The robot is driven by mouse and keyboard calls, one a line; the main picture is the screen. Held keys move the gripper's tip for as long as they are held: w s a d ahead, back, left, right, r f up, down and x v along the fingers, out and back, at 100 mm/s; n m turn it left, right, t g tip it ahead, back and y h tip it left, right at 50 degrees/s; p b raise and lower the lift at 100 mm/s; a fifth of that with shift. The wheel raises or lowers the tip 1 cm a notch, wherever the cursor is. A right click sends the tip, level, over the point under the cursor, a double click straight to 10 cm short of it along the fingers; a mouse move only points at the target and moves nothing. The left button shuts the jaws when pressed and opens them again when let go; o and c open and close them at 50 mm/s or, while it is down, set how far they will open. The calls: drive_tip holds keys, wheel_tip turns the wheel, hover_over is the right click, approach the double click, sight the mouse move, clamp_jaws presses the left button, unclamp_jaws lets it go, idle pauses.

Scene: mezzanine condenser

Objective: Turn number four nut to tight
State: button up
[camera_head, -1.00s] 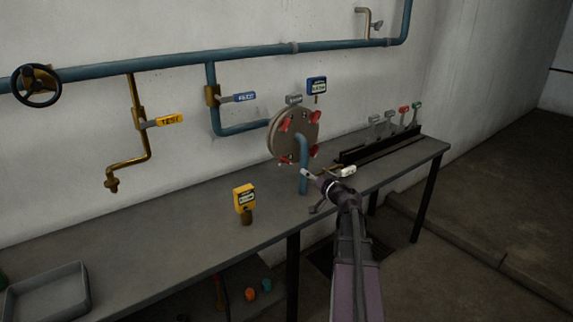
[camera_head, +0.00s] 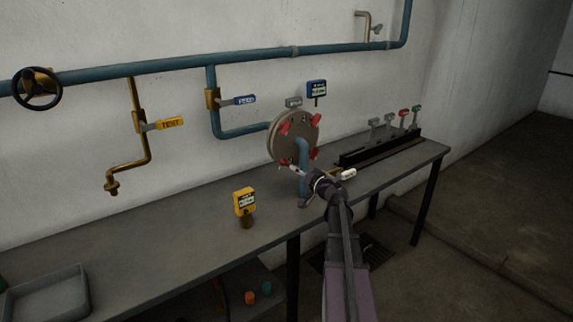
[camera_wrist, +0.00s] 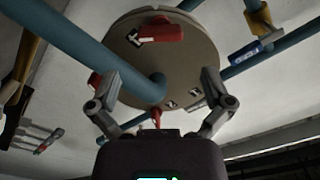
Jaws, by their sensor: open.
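A round grey-brown plate (camera_head: 291,146) carries several red nuts with wing-like handles, one at its upper right (camera_head: 314,118). A blue pipe (camera_head: 303,160) bends down from its front. I cannot read numbers, so I cannot tell which nut is number four. My gripper (camera_head: 300,186) is open beside the pipe, just below the plate. In the wrist view the open fingers (camera_wrist: 157,85) are spread in front of the plate (camera_wrist: 190,55), with the blue pipe running between them. A small red nut (camera_wrist: 156,117) shows between the fingers, apart from them. My gripper partly hides the plate's lower edge.
The blue pipe bend stands close to my fingers. A yellow tagged device (camera_head: 244,203) stands on the bench (camera_head: 180,220). A black rack (camera_head: 380,150) with several coloured levers is at the right. A grey tray (camera_head: 48,296) lies at the left.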

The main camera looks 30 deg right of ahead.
sight(286, 164)
drive_tip(key=w, duration=0.8)
drive_tip(key=shift+a, duration=0.3)
drive_tip(key=c, duration=1)
